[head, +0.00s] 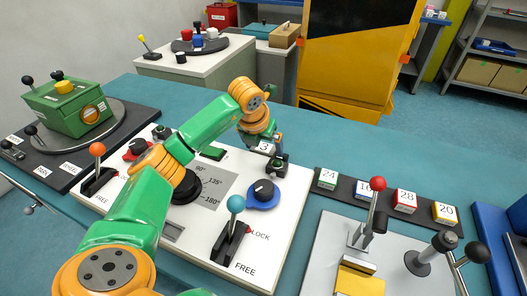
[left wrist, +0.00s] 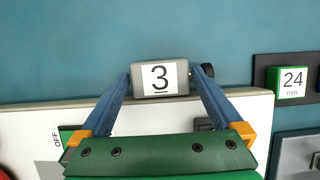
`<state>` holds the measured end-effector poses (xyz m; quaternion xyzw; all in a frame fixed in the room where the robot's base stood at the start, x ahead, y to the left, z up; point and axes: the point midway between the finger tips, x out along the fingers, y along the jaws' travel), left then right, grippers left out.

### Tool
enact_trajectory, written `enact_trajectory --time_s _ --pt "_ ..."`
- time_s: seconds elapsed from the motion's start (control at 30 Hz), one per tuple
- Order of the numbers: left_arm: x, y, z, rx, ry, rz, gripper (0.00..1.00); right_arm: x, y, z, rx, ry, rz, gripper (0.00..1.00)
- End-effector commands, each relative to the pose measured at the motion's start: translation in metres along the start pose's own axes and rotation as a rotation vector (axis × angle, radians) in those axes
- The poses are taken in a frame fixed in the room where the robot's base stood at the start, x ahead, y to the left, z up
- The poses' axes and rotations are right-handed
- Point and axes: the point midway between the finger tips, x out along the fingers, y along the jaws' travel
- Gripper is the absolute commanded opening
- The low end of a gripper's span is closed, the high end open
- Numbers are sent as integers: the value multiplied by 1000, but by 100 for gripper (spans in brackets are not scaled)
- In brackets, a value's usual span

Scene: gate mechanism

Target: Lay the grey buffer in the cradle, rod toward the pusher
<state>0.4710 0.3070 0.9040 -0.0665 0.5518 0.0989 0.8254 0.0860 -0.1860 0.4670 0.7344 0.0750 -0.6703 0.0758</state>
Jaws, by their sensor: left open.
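The grey buffer (left wrist: 144,87), a block with a white "3" label, shows in the left wrist view at the far edge of the white panel, against the teal surface. A dark round end sticks out on its right. My left gripper (left wrist: 160,82) is open, its blue fingertips on either side of the buffer; I cannot tell whether they touch it. In the head view my left gripper (head: 271,157) is at the panel's far right and largely covers the buffer. Which part of the grey fixture plate (head: 325,240) is the cradle or pusher is unclear. My right gripper is not in view.
The white panel (head: 285,215) carries a teal-knobbed lever (head: 235,204), an orange-knobbed lever (head: 97,150) and a blue-based dial (head: 263,190). Numbered blocks (head: 404,201) stand in a dark strip. The fixture has a red-knobbed lever (head: 379,184) and a yellow block (head: 358,281).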

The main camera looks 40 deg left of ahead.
Motion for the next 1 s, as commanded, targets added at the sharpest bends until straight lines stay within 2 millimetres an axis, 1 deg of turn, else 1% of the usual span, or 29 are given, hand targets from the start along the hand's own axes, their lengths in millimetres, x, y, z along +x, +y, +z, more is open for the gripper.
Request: enact_trajectory --time_s 0.1,0.13,0.17,0.2,0.27,0.3,0.37,0.4,0.5,0.67,0.77,0.87,1.0 --pt "0 0 0 0 0 0 100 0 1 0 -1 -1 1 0" --pt "0 0 0 0 0 0 97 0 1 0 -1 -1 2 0" --pt "0 0 0 0 0 0 89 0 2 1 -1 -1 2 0" --pt "0 0 0 1 0 0 78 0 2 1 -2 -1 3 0" --pt "0 0 0 1 0 0 62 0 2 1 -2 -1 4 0" --pt "0 0 0 1 0 0 51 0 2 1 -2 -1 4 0" --pt "0 0 0 1 0 0 35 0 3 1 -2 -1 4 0" --pt "0 0 0 1 0 0 24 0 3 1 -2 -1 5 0" --pt "-1 0 0 0 -1 0 0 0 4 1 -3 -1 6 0" --pt "-1 0 0 0 -1 0 0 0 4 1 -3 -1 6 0" --pt "-8 0 4 0 -3 -1 0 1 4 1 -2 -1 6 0" --pt "-22 0 10 -1 -6 -1 0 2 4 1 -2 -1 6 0" --pt "-49 -1 21 0 -6 -2 0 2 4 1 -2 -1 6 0"
